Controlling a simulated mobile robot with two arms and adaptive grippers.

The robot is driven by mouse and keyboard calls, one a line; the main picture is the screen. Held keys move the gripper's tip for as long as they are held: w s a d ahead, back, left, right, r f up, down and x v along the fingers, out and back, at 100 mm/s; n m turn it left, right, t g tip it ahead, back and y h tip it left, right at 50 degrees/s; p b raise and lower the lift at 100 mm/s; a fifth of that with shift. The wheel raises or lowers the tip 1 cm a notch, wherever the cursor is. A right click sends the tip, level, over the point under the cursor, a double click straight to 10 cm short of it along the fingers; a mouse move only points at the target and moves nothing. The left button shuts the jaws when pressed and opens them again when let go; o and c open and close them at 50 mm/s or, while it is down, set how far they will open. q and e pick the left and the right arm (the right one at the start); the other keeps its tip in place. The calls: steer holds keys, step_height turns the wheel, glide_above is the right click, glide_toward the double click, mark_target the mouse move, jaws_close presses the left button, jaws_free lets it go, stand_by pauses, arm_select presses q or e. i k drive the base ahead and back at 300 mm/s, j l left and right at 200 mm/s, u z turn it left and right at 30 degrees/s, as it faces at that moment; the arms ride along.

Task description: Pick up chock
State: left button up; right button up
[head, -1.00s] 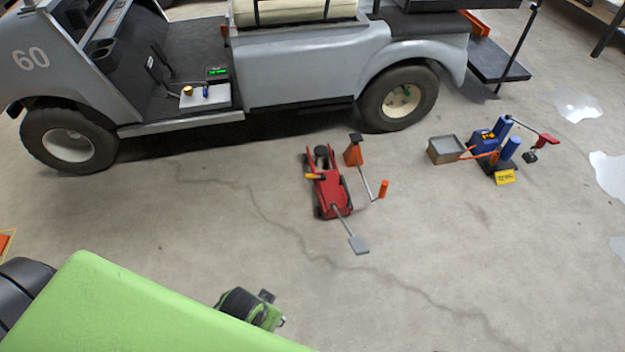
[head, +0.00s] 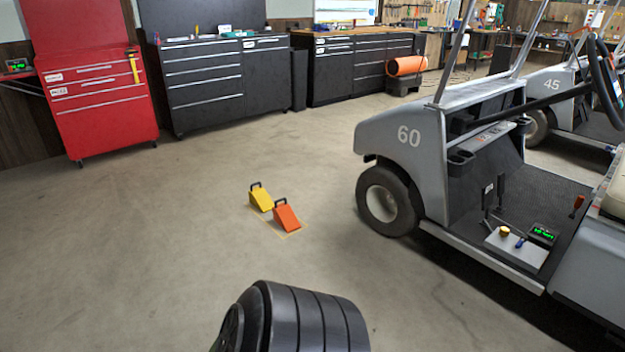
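Two wedge-shaped chocks with dark handles on top stand side by side on the concrete floor, left of the cart's front wheel. The yellow chock (head: 261,198) is the farther one. The orange chock (head: 286,216) is nearer and a little to the right. A thin yellow-orange outline shows on the floor around them. A black ribbed part of my own arm is at the bottom centre, well short of the chocks. Neither gripper's fingers show in the head view.
The grey cart marked 60 (head: 430,150) stands at the right, its front wheel (head: 385,200) near the chocks. A red tool cabinet (head: 100,110) and dark drawer cabinets (head: 205,85) line the back. The floor left of the chocks is clear.

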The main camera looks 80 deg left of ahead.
mark_target(283, 214)
steer(key=u, duration=2.85)
